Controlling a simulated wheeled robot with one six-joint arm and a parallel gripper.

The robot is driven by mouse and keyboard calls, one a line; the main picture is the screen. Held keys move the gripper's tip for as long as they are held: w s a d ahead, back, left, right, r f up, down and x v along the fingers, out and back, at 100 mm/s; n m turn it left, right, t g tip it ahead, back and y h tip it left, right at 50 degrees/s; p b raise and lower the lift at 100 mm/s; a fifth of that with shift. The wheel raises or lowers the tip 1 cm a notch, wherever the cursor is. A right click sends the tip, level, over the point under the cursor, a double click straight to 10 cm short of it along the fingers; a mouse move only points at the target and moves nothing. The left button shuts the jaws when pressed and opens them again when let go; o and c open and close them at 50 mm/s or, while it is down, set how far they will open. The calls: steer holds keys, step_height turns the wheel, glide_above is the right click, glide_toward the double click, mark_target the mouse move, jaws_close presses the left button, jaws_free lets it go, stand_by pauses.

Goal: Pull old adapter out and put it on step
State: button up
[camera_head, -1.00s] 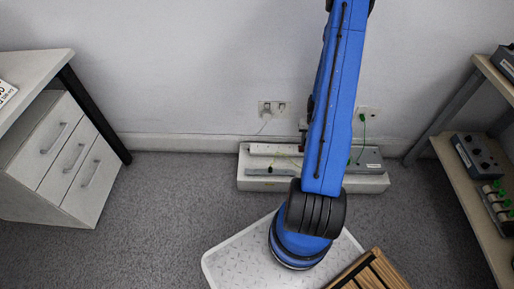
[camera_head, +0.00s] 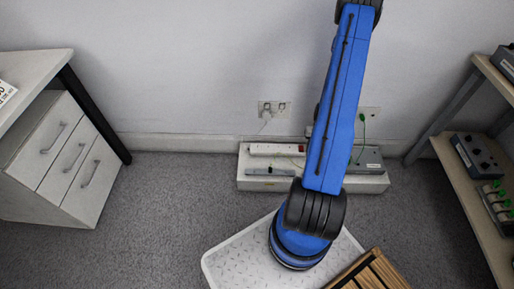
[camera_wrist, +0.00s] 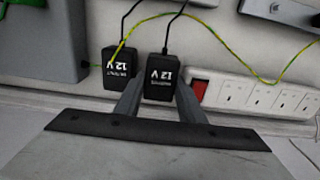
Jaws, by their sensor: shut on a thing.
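My gripper (camera_wrist: 160,93) is shut on a black 12 V adapter (camera_wrist: 163,72) in the wrist view, one finger on each side. A thin black cord runs up from it. A second black 12 V adapter (camera_wrist: 119,70) stands just left of the left finger, also with a cord. The print on both is upside down, and I cannot read the smaller words. Whether the held adapter sits in a socket is hidden. In the head view my arm covers the gripper and both adapters. A low white step (camera_head: 262,185) stands along the wall.
A white power strip (camera_head: 275,149) with a red switch (camera_wrist: 199,90) lies on the step. A grey box (camera_head: 368,158) stands at its right end. A yellow-green wire (camera_wrist: 225,46) loops close by the adapters. Drawers (camera_head: 72,155) are left, shelves (camera_head: 470,190) right.

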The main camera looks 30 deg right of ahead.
steer(key=shift+f, duration=0.55)
stand_by(0.6)
steer(key=o, duration=1.1)
steer(key=shift+r, duration=0.1)
steer(key=shift+w+r, duration=0.1)
steer(key=shift+r, duration=2.3)
steer(key=shift+r, duration=0.1)
step_height(320, 180, up, 17)
steer(key=shift+r, duration=0.15)
